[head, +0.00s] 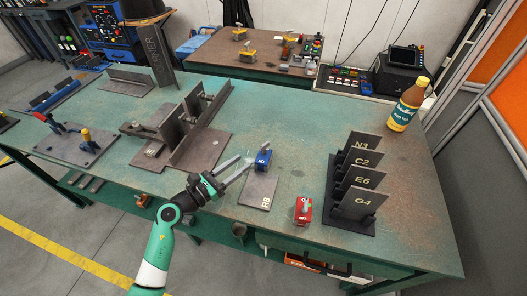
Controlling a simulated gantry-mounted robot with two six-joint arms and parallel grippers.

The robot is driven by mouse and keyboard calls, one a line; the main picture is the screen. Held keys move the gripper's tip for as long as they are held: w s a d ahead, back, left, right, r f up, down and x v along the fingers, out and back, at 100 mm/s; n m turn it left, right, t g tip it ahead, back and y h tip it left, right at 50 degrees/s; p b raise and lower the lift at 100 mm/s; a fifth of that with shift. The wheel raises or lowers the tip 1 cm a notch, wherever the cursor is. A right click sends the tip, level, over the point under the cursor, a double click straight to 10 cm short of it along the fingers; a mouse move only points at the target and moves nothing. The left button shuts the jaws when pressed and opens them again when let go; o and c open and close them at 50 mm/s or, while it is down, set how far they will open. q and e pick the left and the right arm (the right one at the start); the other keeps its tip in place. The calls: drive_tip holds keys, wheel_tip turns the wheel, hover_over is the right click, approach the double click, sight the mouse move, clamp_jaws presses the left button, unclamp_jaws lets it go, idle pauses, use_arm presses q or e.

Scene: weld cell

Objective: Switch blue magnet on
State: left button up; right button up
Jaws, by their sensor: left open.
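The blue magnet (263,158) stands on the table near its middle, at the far end of a flat grey plate marked R8 (257,190). My left gripper (238,168) reaches in from the lower left, its two fingers pointing right toward the blue magnet. The fingers are apart and nothing shows between them. The fingertips are just left of the magnet; I cannot tell whether they touch it. The magnet's switch is too small to read. My right gripper is not in view.
A red magnet (303,211) stands right of the plate. A rack of lettered plates (357,190) and a yellow bottle (407,105) are at the right. A welded steel fixture (195,135) stands left of the magnet. The green table (290,120) is clear behind the magnet.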

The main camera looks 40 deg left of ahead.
sight(260, 149)
use_arm(q)
drive_tip(key=w+b, duration=0.2)
drive_tip(key=w, duration=0.3)
drive_tip(key=w+b, duration=0.2)
drive_tip(key=w, duration=0.3)
drive_tip(key=shift+w+d+f, duration=0.1)
drive_tip(key=shift+w+d, duration=0.1)
drive_tip(key=shift+w, duration=0.5)
clamp_jaws()
